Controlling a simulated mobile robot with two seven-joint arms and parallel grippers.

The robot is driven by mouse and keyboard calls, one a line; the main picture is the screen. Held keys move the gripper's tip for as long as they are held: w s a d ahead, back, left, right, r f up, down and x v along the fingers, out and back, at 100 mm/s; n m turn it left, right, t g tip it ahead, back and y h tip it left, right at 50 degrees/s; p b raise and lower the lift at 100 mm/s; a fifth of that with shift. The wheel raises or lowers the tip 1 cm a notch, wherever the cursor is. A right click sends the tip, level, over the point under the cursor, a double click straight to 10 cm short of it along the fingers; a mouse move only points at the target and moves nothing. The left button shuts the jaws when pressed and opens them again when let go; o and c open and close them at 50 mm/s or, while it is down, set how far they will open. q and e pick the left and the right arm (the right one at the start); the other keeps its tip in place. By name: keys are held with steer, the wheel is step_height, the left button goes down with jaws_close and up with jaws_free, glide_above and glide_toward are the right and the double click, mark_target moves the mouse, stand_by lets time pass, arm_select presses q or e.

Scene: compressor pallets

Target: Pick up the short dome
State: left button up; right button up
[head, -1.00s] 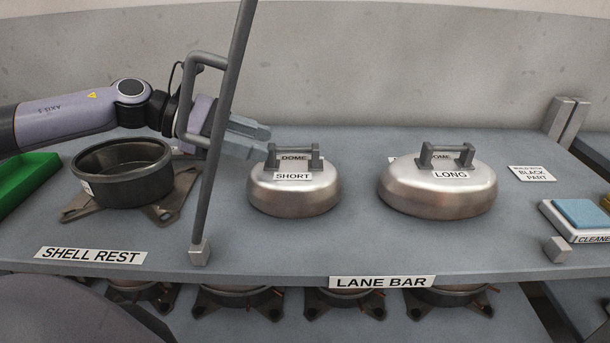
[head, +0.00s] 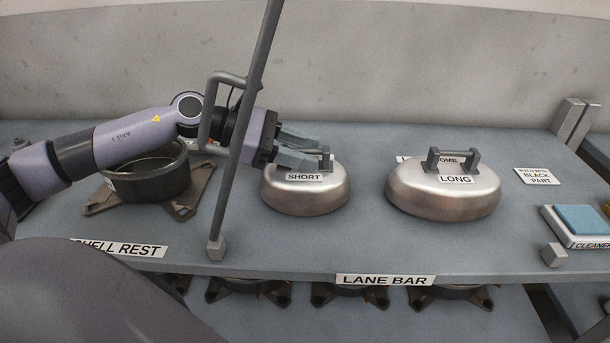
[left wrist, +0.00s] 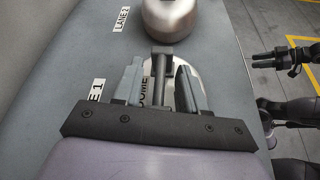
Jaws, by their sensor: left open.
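The short dome (head: 305,198) is a round brushed-metal lid with a grey bar handle and a SHORT label, resting on the shelf in the head view. In the left wrist view its pale top (left wrist: 178,68) is partly hidden by my gripper. My left gripper (head: 318,160) comes in from the left and is open at the handle. In the left wrist view the dome's handle (left wrist: 161,65) shows between the two fingers (left wrist: 160,90). I cannot tell if the fingers touch it.
The long dome (head: 443,192) stands to the right. A dark shell (head: 147,180) on a footed base is at left, partly behind my arm. A slanting grey bar (head: 241,130) stands in front of my gripper. A cleaner tray (head: 578,240) is at far right.

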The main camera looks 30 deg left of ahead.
arm_select(q)
steer(key=shift+w+d+f, duration=0.15)
steer(key=shift+d, duration=0.05)
jaws_close()
stand_by(1.3)
steer(key=shift+r, duration=0.2)
